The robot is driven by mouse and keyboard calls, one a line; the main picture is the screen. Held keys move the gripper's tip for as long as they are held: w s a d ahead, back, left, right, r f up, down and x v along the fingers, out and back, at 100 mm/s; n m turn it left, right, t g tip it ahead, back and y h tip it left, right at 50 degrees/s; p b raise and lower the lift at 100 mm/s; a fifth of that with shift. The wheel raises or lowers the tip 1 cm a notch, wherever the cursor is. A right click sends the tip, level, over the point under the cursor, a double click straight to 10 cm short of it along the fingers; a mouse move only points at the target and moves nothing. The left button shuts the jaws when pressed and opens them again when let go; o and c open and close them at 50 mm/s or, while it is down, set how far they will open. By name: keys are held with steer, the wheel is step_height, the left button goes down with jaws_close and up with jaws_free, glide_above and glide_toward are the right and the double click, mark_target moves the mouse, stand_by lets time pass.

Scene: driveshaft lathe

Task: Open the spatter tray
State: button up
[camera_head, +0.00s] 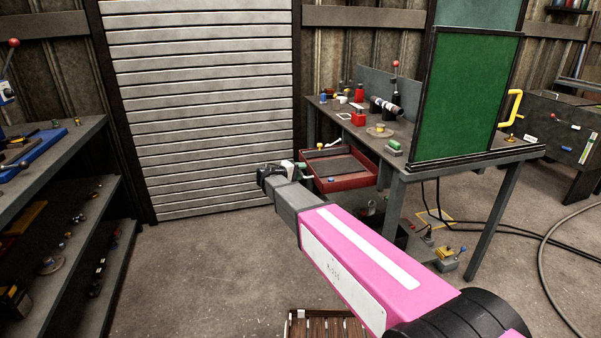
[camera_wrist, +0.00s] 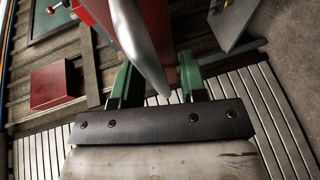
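The spatter tray (camera_head: 345,181) appears to be the shallow red tray with a dark inside at the left side of the workbench. It sticks out from below the bench top, with its inside partly visible. A pale bar handle (camera_head: 306,171) shows at its left edge. My gripper (camera_head: 291,166) is beside that handle. In the wrist view, my gripper's green fingers (camera_wrist: 158,82) stand apart. A pale, smooth curved piece (camera_wrist: 143,40), probably the handle, reaches between them with a gap on either side. Contact cannot be told.
The workbench (camera_head: 425,150) carries small parts and a green screen (camera_head: 463,95). A slatted shutter (camera_head: 205,110) is behind my gripper. Shelves (camera_head: 75,165) stand at the left. The floor (camera_head: 200,265) between is mostly clear, with a wooden slatted piece (camera_head: 325,325) at the bottom.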

steer(key=v, duration=1)
steer(key=shift+s+a, duration=0.3)
steer(key=shift+r, duration=0.15)
